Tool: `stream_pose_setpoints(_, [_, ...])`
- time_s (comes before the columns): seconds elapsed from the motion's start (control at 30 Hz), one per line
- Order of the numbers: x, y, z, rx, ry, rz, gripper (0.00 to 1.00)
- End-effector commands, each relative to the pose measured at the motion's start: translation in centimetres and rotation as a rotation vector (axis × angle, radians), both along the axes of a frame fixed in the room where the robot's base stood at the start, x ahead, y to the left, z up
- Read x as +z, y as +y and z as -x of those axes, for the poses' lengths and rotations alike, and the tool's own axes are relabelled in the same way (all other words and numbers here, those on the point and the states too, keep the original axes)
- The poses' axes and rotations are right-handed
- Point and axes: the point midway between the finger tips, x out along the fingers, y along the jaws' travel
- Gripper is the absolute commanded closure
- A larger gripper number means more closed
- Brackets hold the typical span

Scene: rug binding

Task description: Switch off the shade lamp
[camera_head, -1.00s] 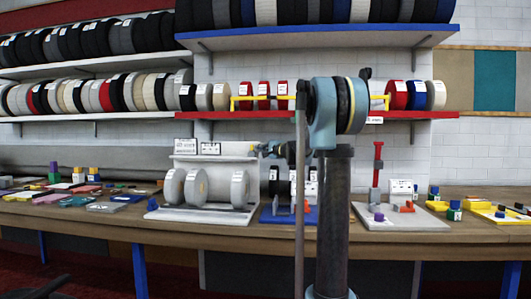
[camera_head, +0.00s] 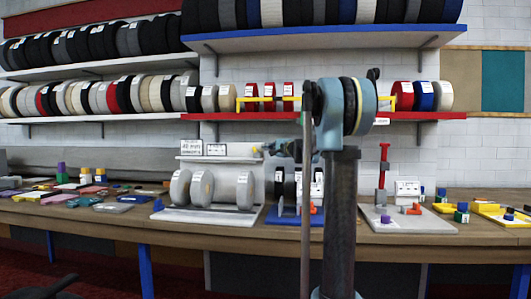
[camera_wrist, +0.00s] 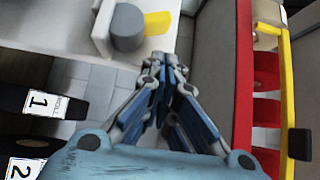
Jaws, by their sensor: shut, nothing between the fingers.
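I cannot pick out a shade lamp or its switch for certain in either view. My gripper (camera_wrist: 163,68) is shut and empty in the wrist view, its blue and grey fingers together. Beyond the fingertips is a white fixture (camera_wrist: 75,22) with a grey cylinder (camera_wrist: 127,26) and a yellow piece (camera_wrist: 157,22); the fingertips look apart from them.
The wooden bench (camera_head: 120,216) holds a stand with grey discs (camera_head: 201,188), a blue-based stand (camera_head: 275,218) and a red post (camera_head: 383,165). A red shelf (camera_head: 425,115) with a yellow bar (camera_head: 252,100) is above; its red edge (camera_wrist: 244,75) runs right of my gripper.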

Motion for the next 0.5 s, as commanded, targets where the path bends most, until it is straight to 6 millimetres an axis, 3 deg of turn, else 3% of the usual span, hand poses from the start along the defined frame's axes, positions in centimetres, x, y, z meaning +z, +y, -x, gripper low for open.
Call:
stream_pose_setpoints(0.13, [1.1, -2.1, 0.6, 0.001, 0.001, 0.001, 1.0])
stream_pose_setpoints(0.5, [2.9, -4.7, 5.9, 0.004, 0.001, 0.001, 1.0])
